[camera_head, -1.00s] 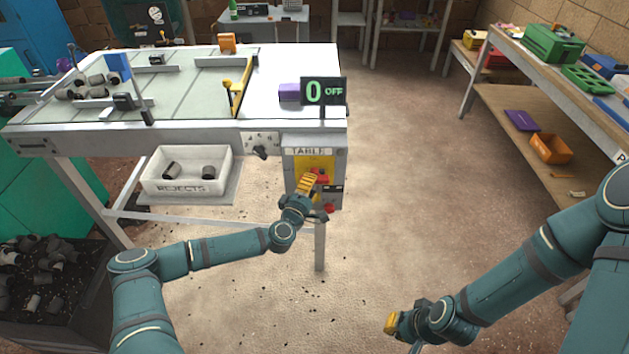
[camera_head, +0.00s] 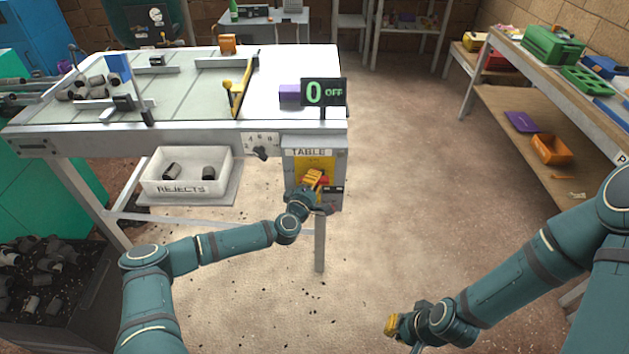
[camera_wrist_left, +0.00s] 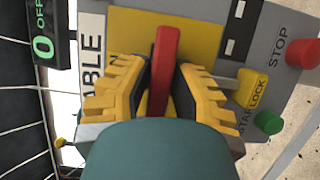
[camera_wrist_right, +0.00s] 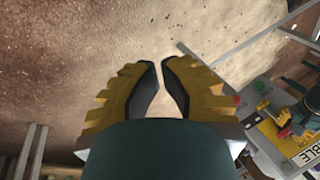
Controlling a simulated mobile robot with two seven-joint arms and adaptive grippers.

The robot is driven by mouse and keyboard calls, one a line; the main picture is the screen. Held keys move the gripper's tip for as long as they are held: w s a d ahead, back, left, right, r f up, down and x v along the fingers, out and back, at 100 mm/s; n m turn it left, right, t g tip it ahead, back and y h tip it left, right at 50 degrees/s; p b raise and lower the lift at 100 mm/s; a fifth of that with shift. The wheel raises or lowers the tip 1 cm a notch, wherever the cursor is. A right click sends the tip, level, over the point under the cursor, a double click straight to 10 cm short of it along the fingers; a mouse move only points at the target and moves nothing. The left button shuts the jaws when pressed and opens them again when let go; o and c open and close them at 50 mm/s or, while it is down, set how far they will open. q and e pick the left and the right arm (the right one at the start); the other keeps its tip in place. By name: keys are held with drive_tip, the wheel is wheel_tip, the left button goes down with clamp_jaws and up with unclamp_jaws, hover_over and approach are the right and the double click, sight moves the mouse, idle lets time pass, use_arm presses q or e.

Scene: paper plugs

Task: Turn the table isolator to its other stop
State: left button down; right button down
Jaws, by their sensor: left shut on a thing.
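The table isolator is a grey box (camera_head: 340,155) marked TABLE with a yellow plate (camera_head: 315,161), under the right end of the table. Its red handle (camera_wrist_left: 162,70) stands almost upright in the left wrist view, between my left fingers. My left gripper (camera_head: 317,174) is shut on this handle; it also shows in the left wrist view (camera_wrist_left: 163,75). In the head view the gripper hides most of the handle. A display (camera_head: 323,92) above the box reads 0 OFF. My right gripper (camera_wrist_right: 160,63) is shut and empty, low over the floor; it also shows in the head view (camera_head: 390,325).
Beside the handle are a red STOP button (camera_wrist_left: 303,53), a green button (camera_wrist_left: 268,122) and a yellow START LOCK piece (camera_wrist_left: 252,88). A small selector knob (camera_head: 261,153) is left of the box. A white REJECTS bin (camera_head: 187,187) stands further left. The floor to the right is clear.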

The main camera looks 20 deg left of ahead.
use_arm(q)
drive_tip(key=shift+r, duration=0.1)
use_arm(e)
drive_tip(key=shift+r, duration=0.1)
